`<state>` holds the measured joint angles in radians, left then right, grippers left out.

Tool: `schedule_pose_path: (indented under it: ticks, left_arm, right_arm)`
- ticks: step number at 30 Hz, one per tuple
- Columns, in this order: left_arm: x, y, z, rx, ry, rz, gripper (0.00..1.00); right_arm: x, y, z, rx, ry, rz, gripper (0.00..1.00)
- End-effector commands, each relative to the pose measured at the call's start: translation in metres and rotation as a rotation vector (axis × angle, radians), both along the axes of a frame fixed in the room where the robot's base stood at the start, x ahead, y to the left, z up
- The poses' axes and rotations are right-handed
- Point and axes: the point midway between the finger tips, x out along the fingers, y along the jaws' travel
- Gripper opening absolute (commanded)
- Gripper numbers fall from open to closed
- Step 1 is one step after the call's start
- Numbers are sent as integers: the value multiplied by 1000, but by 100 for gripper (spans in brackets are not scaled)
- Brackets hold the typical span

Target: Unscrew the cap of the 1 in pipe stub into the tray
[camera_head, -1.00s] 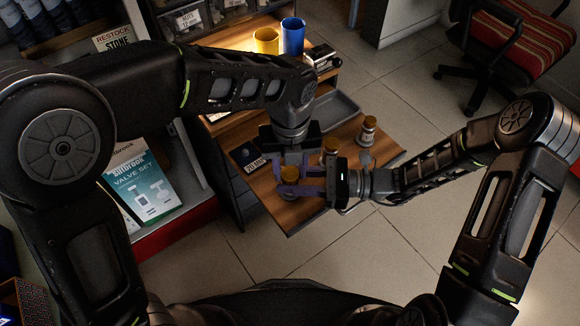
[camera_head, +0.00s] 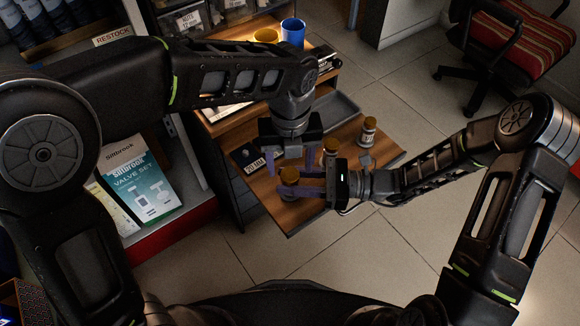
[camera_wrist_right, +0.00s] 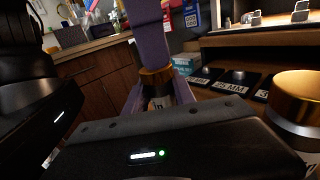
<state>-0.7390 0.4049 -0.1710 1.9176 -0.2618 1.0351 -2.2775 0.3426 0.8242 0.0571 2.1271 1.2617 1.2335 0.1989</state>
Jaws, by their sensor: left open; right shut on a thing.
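A pipe stub with a brass-brown cap (camera_head: 289,174) stands upright at the near part of the wooden bench top. My right gripper (camera_head: 300,190) is shut on its body below the cap. The right wrist view shows this cap (camera_wrist_right: 156,76) with the purple fingers on either side of the stub below it. My left gripper (camera_head: 289,160) points down just above the cap, open, with no cap visible in it; one of its fingers crosses the wrist view. The grey tray (camera_head: 345,104) lies at the back right, partly hidden by my left arm. The stub's size marking is unreadable.
Two more capped stubs stand close by, one (camera_head: 330,146) just behind my right gripper and one (camera_head: 368,130) further right. A dark labelled plate (camera_head: 246,156) lies left.

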Motion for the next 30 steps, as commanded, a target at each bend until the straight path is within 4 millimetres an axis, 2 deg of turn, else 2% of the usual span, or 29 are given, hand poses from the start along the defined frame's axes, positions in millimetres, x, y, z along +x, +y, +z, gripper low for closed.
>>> schedule_pose_path:
  ticks: [3, 6, 13, 16, 24, 30]
  left_arm:
    - [1, 0, 15, -2, -2, 0, 59]
    - [0, 0, 21, 0, -1, 0, 59]
    - [0, 0, 22, 1, 0, 0, 59]
    - [0, 0, 23, 0, 0, -12, 55]
    - [1, 0, 52, -1, 1, -242, 55]
    - [0, 0, 57, 0, 3, -291, 55]
  right_arm:
    - [-1, 0, -1, -2, 3, 0, 0]
    - [-1, 0, -1, -2, 3, 0, 0]
    - [-1, 0, -1, -2, 3, 0, 0]
    - [-1, 0, -1, -2, 3, 0, 0]
    - [-1, 0, -1, -2, 3, 0, 0]
    - [-1, 0, -1, -2, 3, 0, 0]
